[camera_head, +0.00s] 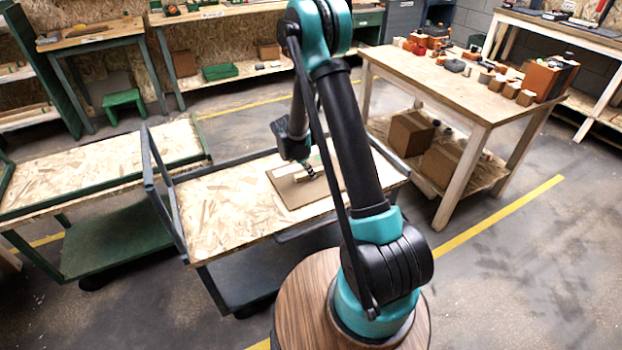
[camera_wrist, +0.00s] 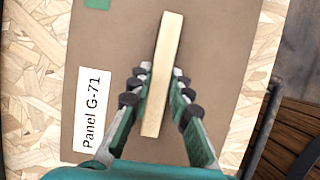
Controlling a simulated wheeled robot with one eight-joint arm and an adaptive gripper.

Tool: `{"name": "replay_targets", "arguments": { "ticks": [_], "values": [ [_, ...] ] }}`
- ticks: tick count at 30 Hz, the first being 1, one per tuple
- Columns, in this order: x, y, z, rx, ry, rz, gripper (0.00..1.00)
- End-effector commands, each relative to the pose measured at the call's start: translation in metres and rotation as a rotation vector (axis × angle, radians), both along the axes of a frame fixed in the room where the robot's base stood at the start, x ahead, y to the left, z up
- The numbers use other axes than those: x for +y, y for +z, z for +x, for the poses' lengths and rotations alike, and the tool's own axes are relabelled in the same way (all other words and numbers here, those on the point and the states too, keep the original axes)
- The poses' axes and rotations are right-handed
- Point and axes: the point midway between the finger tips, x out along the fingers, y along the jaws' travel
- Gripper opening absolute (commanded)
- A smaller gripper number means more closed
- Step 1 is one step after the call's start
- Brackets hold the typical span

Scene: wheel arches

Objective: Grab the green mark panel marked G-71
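A pale wooden bar (camera_wrist: 163,70) lies lengthwise over a brown board (camera_wrist: 215,60) in the wrist view. A white label (camera_wrist: 91,110) reading "Panel G-71" is on the board, left of the bar, and a green patch (camera_wrist: 98,4) shows at the top edge. My gripper (camera_wrist: 161,72) has one finger on each side of the bar, with slight gaps at the tips; firm contact does not show. In the head view my gripper (camera_head: 311,175) is low over the brown board (camera_head: 290,196), which lies on a cart; my arm hides part of it.
The cart (camera_head: 215,215) has a chipboard top and dark raised rails at its ends. A wooden table (camera_head: 430,85) at right holds several small items, with boxes beneath. Floor at lower right is clear.

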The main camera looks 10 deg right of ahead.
Motion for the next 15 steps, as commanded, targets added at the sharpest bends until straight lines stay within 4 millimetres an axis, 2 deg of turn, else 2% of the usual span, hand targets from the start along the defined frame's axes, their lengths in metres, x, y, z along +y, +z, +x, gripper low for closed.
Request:
{"name": "replay_targets", "arguments": {
  "ticks": [3,15],
  "values": [
    [0.0000,0.0001,0.0000,0.000,0.000,0.000,0.00],
    [-0.0001,0.0005,0.0000,0.000,0.000,-0.001,0.00]
  ]
}}
